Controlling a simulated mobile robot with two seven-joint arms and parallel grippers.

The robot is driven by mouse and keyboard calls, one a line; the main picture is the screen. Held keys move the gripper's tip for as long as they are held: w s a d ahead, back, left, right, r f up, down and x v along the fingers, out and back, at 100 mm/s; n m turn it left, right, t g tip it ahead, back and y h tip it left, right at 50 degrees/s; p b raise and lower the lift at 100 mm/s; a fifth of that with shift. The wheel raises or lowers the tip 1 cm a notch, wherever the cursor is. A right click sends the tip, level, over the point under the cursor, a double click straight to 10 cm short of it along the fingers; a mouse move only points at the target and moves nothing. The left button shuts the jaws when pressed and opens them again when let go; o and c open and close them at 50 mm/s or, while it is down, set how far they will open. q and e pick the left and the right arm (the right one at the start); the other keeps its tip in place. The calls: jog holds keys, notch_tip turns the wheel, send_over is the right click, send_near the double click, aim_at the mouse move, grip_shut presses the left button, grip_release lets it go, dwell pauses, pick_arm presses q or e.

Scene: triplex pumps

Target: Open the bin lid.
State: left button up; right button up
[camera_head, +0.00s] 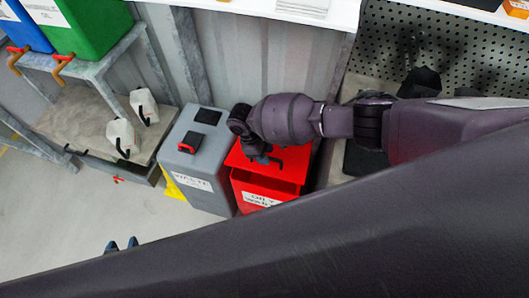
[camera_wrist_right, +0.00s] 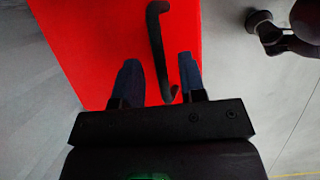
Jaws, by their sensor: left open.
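The red bin (camera_head: 262,191) with a white label stands on the floor at the middle of the head view. Its red lid (camera_head: 292,160) is partly covered by my right arm. A darker red band shows below the lid's front edge; I cannot tell whether the lid is ajar. In the right wrist view, my right gripper (camera_wrist_right: 158,62) is open, its two blue fingers on either side of the lid's black bent handle (camera_wrist_right: 157,40). The handle runs closer to the right finger. My left gripper (camera_head: 121,245) is open and empty above the floor at lower left.
A grey waste bin (camera_head: 205,156) with a yellow bag (camera_head: 178,190) stands directly left of the red bin. Green (camera_head: 92,25) and blue (camera_head: 27,27) containers sit on a rack at upper left, with white jugs (camera_head: 122,136) below. Floor at left is clear.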

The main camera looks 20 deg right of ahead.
grip_shut()
jog(key=shift+d+r, duration=0.1)
jog(key=shift+r, duration=0.05)
dwell(0.4)
